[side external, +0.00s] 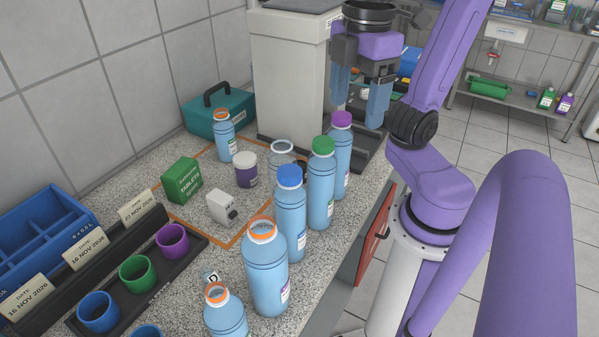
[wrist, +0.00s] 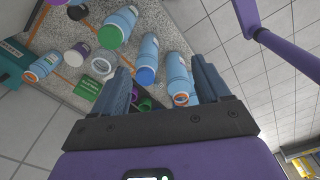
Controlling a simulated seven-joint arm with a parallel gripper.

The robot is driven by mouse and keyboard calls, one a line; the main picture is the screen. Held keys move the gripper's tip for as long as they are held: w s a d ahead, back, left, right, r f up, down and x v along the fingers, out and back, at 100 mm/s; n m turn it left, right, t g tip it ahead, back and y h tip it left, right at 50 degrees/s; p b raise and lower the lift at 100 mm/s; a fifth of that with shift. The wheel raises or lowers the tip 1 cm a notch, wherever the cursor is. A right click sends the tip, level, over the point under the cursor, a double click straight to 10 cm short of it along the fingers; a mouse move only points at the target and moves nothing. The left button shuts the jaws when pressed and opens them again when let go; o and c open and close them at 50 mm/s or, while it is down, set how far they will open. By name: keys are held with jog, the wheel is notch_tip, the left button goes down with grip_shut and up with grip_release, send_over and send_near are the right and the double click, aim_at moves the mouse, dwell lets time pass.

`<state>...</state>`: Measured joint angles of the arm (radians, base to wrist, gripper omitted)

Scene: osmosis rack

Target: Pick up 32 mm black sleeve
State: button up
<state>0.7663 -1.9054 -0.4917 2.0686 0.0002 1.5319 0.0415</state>
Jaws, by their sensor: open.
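Parts of the tray show small between the fingers.
Tall blue bottles with orange (side external: 266,270), blue (side external: 290,215), green (side external: 321,185) and purple (side external: 341,150) tops line the bench's front edge. A green box (side external: 182,180), white device (side external: 222,208), jar (side external: 246,172) and clear ring (side external: 282,151) stand behind them. A teal case (side external: 219,112) is at the wall.

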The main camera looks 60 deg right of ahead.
jog(key=w+d+r+m+g+y, duration=0.3)
jog(key=w+d+m+y, duration=0.8)
jog(key=m, duration=1.2)
jog(key=d+m+t, duration=0.9)
jog(key=d+m, duration=0.4)
jog(key=d, duration=0.8)
jog(key=shift+y, duration=0.3)
jog(key=f, duration=2.8)
jog(key=shift+w+d+f, duration=0.1)
jog(key=shift+d+f, duration=0.2)
jog(key=shift+f, duration=0.05)
jog(key=shift+w+a+f, duration=0.1)
jog(key=shift+a+f, duration=0.05)
jog(key=shift+f, duration=0.1)
send_near(306, 164)
jog(key=w+a+f, duration=0.2)
jog(key=a, duration=0.1)
jog(key=shift+w+f, duration=0.3)
jog(key=shift+w, duration=0.1)
jog(key=shift+x, duration=2.6)
jog(key=shift+s+d+f, duration=0.1)
jog(key=shift+s, duration=0.05)
jog(key=c, duration=1.1)
